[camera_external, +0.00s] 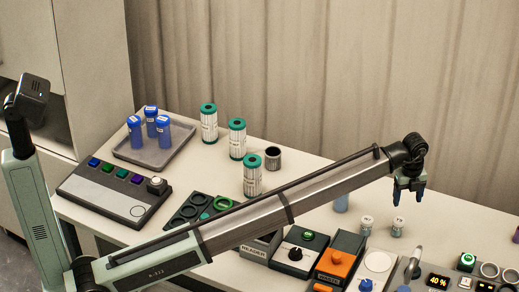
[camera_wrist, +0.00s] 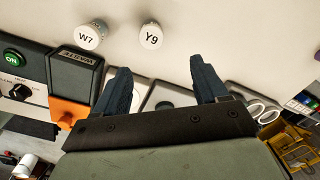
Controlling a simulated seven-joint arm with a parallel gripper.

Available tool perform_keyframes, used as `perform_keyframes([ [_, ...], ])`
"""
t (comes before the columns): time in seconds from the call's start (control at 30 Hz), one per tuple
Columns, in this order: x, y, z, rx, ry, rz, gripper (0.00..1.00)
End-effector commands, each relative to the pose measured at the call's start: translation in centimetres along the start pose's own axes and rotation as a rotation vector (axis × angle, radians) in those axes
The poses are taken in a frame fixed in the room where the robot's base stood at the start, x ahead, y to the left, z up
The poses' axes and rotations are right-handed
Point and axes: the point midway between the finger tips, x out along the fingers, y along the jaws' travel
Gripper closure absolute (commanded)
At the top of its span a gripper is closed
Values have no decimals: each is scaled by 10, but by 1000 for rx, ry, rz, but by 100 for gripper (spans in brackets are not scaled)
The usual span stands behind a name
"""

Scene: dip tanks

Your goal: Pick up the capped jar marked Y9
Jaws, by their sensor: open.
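The jar marked Y9 (camera_wrist: 151,36) has a white cap with black letters and stands on the table top in the wrist view, beyond my fingertips and a little left of the middle between them. A similar capped jar marked W7 (camera_wrist: 91,35) stands to its left. In the external view, two small white-capped jars stand side by side; the right one (camera_external: 398,228) matches Y9 by its place, though its mark is too small to read. My gripper (camera_external: 409,196) hangs above the table near them, open and empty; its blue fingers also show in the wrist view (camera_wrist: 160,68).
Blue-capped vials sit on a grey tray (camera_external: 133,158). Bare table lies behind the jars.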

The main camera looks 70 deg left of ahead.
Motion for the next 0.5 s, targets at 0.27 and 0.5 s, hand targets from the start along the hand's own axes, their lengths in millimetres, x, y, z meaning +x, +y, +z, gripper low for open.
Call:
perform_keyframes([
  [0.27,10,7,7,13,15,51,28],
  [0.5,45,9,6,12,14,51,28],
])
